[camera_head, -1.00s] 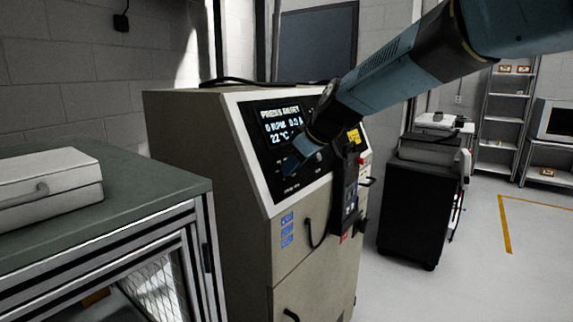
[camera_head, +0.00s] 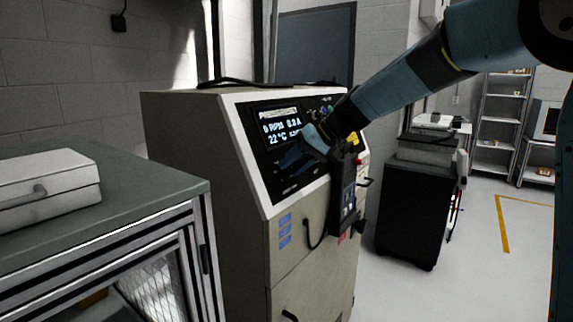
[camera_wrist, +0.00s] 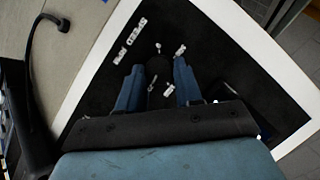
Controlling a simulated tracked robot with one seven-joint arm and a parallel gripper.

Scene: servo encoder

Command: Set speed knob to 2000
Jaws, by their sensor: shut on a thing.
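The beige control cabinet (camera_head: 235,150) has a slanted black panel with a lit display (camera_head: 281,124). The display appears to read 0 RPM, 0.3 A and 22 °C. My gripper (camera_head: 303,149) is at the panel, below and right of the display. In the wrist view, my gripper's two blue fingers (camera_wrist: 157,84) stand on either side of a round black knob (camera_wrist: 158,67) and are shut on it. White marks and lettering surround the knob. Its pointer and set value cannot be read. The knob is hidden behind my gripper in the head view.
A black handheld pendant (camera_head: 347,195) hangs on the cabinet's front right. A green-topped bench (camera_head: 130,190) with a white case (camera_head: 45,188) stands at left. A black cart (camera_head: 405,210) stands at right. A cable (camera_wrist: 32,60) shows at the wrist view's left.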

